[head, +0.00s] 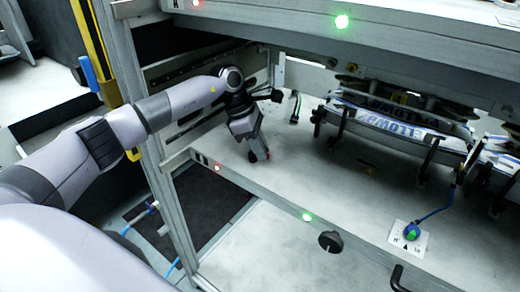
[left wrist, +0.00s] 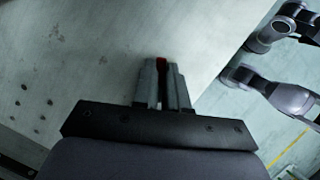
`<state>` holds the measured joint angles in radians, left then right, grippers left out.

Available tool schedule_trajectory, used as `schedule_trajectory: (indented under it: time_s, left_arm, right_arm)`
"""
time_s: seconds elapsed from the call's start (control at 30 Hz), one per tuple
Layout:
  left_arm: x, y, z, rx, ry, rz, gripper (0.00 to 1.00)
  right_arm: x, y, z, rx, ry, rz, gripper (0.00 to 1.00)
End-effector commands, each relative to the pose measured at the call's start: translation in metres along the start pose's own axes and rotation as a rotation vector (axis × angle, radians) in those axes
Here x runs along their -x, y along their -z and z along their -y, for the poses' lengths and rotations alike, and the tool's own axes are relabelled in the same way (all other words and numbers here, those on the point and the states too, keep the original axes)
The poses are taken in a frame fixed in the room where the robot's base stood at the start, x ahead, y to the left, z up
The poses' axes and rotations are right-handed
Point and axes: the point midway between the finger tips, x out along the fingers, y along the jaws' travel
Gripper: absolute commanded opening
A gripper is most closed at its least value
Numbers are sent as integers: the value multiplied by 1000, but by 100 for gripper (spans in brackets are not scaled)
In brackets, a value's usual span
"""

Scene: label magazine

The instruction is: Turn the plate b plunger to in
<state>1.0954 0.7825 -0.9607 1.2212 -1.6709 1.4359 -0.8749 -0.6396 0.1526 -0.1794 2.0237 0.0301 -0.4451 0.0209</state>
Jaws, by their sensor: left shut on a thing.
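My left gripper (head: 262,158) reaches into the bay from the left and points down at the pale deck. Its fingers are closed on a small red piece, which shows between the fingertips in the left wrist view (left wrist: 161,66). The fingers hide most of this piece, and I cannot tell whether it is the plate b plunger. A blue and green knob (head: 411,232) with a blue cord stands on a white marked plate (head: 400,241) at the right of the deck, well apart from the gripper. The plate's marks are too small to read. My right gripper is not in view.
Blue and white lettered units (head: 396,118) with dark fittings fill the back right of the bay. A shelf edge (head: 290,22) with lights runs above the arm. The middle of the deck is clear.

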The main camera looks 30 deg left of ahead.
Motion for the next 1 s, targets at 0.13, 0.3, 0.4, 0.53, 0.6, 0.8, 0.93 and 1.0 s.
schedule_trajectory:
  time_s: [0.13,0.3,0.4,0.53,0.6,0.8,0.93,1.0]
  left_arm:
    - [-1,0,2,-121,49,0,0]
    - [-1,1,4,-244,100,-1,0]
    - [0,1,5,-305,124,-1,0]
    - [0,2,6,-366,150,-1,0]
    - [1,2,6,-390,159,-2,0]
    - [1,2,8,-433,177,-3,0]
    - [1,2,8,-444,181,-4,0]
    - [1,2,8,-446,182,-4,0]
  right_arm:
    - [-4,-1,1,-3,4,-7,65]
    - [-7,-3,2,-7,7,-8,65]
    - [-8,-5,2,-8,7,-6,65]
    - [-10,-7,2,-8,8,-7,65]
    - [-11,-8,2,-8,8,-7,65]
    - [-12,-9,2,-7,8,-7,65]
    - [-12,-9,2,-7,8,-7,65]
    - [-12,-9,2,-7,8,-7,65]
